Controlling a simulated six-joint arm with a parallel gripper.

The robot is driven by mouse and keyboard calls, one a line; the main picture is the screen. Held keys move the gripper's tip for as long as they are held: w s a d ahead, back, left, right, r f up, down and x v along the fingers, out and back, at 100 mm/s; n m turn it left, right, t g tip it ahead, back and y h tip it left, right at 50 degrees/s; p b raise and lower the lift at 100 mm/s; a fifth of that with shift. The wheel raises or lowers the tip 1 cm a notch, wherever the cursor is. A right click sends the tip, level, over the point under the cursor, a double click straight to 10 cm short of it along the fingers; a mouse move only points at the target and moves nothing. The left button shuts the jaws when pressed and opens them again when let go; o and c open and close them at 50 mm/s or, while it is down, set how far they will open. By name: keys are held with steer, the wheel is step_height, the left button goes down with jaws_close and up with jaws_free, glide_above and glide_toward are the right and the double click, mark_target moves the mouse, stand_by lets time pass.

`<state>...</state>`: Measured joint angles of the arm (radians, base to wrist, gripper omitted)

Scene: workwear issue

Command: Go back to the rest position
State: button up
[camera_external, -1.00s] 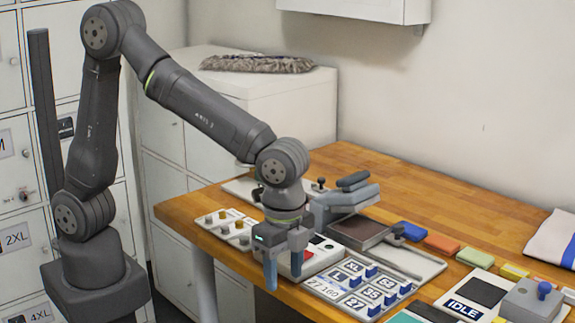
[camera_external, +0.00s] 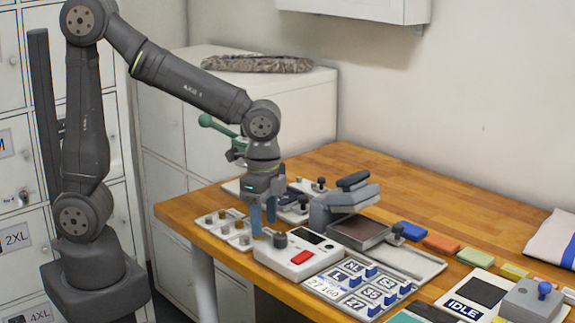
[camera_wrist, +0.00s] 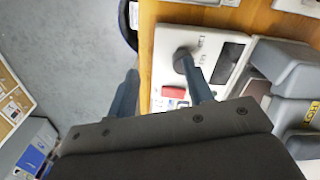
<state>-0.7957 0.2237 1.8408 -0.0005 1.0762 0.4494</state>
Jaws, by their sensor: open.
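My gripper (camera_external: 263,222) hangs fingers-down over the front left part of the wooden table, close to the white control box. It is open, with its blue fingers apart and nothing between them. In the wrist view my gripper (camera_wrist: 163,95) shows its two fingers, one over the floor side of the table edge and one over the white control box. My arm reaches from its base at the left to above the table.
The white control box (camera_external: 311,257) has a dark knob and red button (camera_external: 301,257). Beside it are a size-key panel (camera_external: 340,294), a grey press (camera_external: 338,205) and small knob panels (camera_external: 216,219). Coloured blocks lie further right. The table's back middle (camera_external: 390,185) is clear.

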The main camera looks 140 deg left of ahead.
steer(key=n, duration=0.2)
glide_toward(243, 238)
steer(key=shift+w+f, duration=0.15)
steer(key=f, duration=0.7)
steer(key=shift+s+f, duration=0.2)
steer(key=shift+s, duration=0.05)
steer(key=shift+r, duration=0.1)
steer(key=r, duration=0.4)
steer(key=w+r, duration=0.1)
steer(key=r, duration=0.2)
steer(key=w, duration=0.3)
steer(key=w+d+m, duration=0.1)
steer(key=w, duration=0.2)
steer(key=w+d+m, duration=0.1)
steer(key=w, duration=0.3)
steer(key=shift+w, duration=0.1)
stand_by(0.5)
